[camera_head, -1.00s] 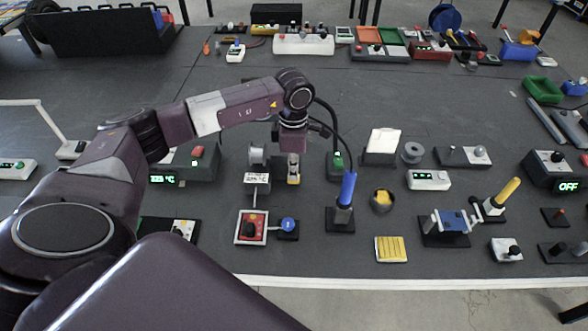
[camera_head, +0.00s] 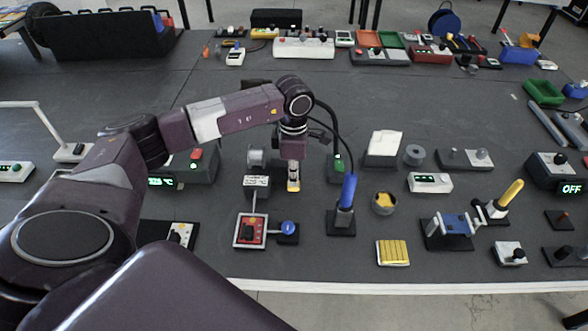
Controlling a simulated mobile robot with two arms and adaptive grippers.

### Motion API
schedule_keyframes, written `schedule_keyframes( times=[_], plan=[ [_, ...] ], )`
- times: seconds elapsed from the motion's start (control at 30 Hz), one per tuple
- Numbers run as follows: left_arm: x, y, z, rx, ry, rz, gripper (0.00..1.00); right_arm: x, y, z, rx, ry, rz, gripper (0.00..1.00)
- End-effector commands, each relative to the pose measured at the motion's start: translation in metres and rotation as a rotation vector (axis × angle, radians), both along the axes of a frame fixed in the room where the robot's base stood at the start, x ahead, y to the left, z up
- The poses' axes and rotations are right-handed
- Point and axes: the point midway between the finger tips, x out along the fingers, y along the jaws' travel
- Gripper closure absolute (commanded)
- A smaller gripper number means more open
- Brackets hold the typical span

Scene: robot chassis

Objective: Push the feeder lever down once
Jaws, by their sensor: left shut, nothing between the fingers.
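My left gripper (camera_head: 293,187) hangs pointing down over the middle of the bench, its fingers shut and nothing seen between them. To its lower left, a red box with a black knob (camera_head: 249,231) has a thin upright rod. A blue round knob on a black base (camera_head: 288,229) sits beside that box, below my gripper and apart from it. To the right, a blue mechanism (camera_head: 455,224) on a black base stands next to a raised yellow handle (camera_head: 511,192). No label shows which is the feeder lever. My right gripper is not in view.
A blue-handled tool (camera_head: 348,190) stands upright in a black holder right of my gripper, with a cable above. The bench front edge is close below.

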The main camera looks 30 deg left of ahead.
Motion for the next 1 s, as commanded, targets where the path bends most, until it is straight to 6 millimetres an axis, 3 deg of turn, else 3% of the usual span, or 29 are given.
schedule_keyframes(
  times=[1.0],
  plan=[
    [0.000, 0.000, 0.040, 0.000, 0.000, 0.000, 1.00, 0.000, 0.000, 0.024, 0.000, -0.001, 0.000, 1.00]
  ],
)
